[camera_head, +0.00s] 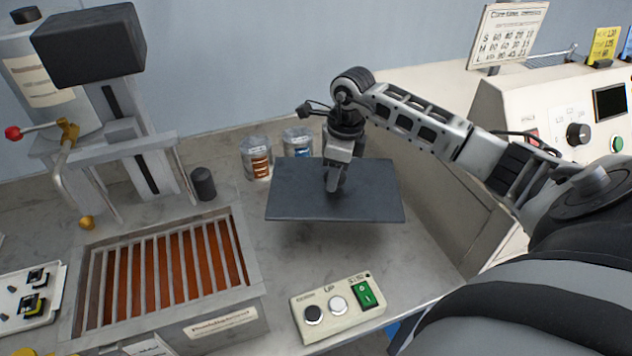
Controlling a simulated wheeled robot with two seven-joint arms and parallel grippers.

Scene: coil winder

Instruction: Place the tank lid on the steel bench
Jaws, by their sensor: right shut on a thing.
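The tank lid (300,197) is a flat dark grey rectangular plate in the head view. My right gripper (334,186) comes down onto it from above and is shut on its middle, where the grip itself is largely hidden. The lid is level and seems to hang a little above the steel bench (355,260), with a shadow under its front edge. The steel bench is a grey worn top around and below the lid. My left gripper is not in view.
An open tank (255,300) with an orange-brown inside and grey bars stands left. Two jars (256,158) (297,143) stand behind the lid. A button box (338,308) lies in front. A dark cylinder (203,184) stands left. A cream console (550,110) is right.

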